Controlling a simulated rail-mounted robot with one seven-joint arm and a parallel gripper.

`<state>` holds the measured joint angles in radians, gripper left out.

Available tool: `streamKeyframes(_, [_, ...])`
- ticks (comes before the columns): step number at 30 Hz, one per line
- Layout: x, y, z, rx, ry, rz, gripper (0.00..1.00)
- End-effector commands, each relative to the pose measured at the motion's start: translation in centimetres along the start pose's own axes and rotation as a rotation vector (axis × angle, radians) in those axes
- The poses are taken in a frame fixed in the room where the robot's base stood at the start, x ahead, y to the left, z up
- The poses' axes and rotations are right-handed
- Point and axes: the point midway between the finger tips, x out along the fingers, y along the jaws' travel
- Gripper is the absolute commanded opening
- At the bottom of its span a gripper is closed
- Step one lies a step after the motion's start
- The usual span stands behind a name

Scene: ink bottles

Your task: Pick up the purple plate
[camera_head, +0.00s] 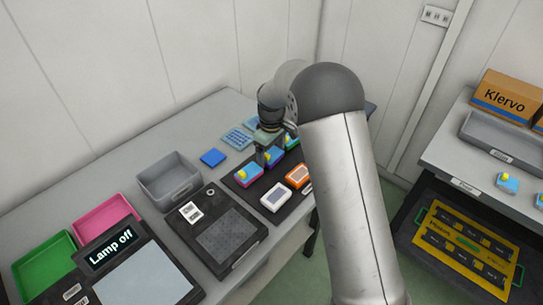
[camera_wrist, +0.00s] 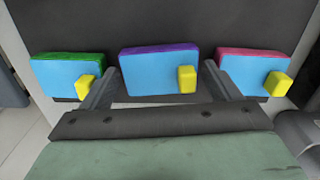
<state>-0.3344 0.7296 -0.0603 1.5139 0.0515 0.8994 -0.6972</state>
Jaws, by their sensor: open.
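The purple plate has a light-blue face, a purple edge and a yellow knob. It is in the middle of the wrist view (camera_wrist: 150,75), and in the head view (camera_head: 276,157) it is partly hidden by my gripper (camera_head: 268,152). In the wrist view my gripper (camera_wrist: 162,72) is open, with one finger on each side of the purple plate. Nothing is held. Whether the fingers touch the plate cannot be told.
Similar plates flank it: a green-edged one (camera_wrist: 65,76) and a pink-edged one (camera_wrist: 247,75), both close to my fingers. They stand on a dark mat with a white-and-grey box (camera_head: 276,198) and an orange box (camera_head: 297,175). A grey bin (camera_head: 168,188) is further left.

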Motion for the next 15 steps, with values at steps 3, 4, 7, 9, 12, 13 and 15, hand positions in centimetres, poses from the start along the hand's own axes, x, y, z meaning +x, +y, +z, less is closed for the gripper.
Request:
streamKeyframes(3, [-0.01,0.00,0.00,0.000,0.000,0.000,0.84])
streamKeyframes(4, [-0.01,0.00,0.00,0.000,0.000,0.000,0.84])
streamKeyframes(7, [-0.02,0.00,0.00,0.000,0.000,0.000,0.56])
streamKeyframes(9, [-0.02,0.00,0.00,0.000,0.000,0.000,0.49])
streamKeyframes(12, [-0.05,0.00,0.00,0.000,0.000,0.000,0.49])
streamKeyframes(13, [-0.05,0.00,0.00,0.000,0.000,0.000,0.49])
streamKeyframes(15, [-0.06,0.00,0.00,0.000,0.000,0.000,0.49])
